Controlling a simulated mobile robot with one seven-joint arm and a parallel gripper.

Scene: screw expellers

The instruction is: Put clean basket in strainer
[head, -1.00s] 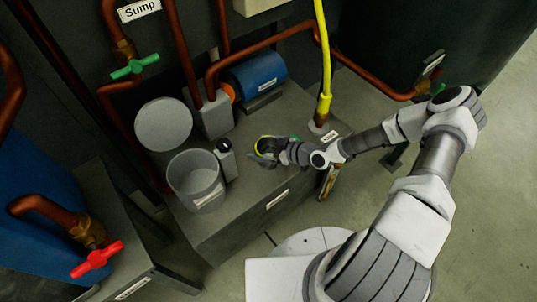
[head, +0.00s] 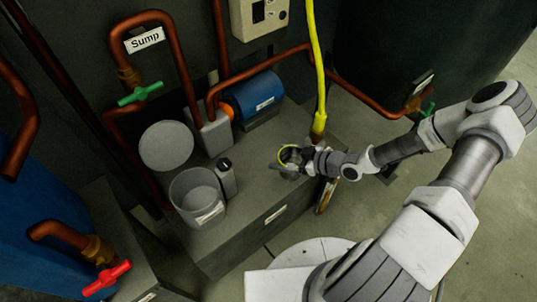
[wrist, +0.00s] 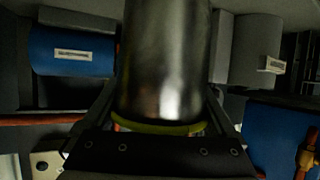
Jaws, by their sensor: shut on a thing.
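The clean basket is a shiny metal cylinder (wrist: 165,60) with a yellow-green rim (wrist: 160,128) in the wrist view. My gripper (head: 287,160) is shut on it near that rim. In the head view only the yellow ring (head: 289,150) of the basket shows clearly; my gripper hides much of the rest. The strainer is an open grey cylindrical vessel (head: 178,190) with a white label, left of my gripper and apart from it. It also shows at the right of the wrist view (wrist: 255,45).
A round grey lid (head: 166,146) stands behind the strainer. A small grey post with a black top (head: 227,178) is right beside the strainer, on my gripper's side. A blue motor (head: 256,95), copper pipes and a yellow hose (head: 318,70) are behind.

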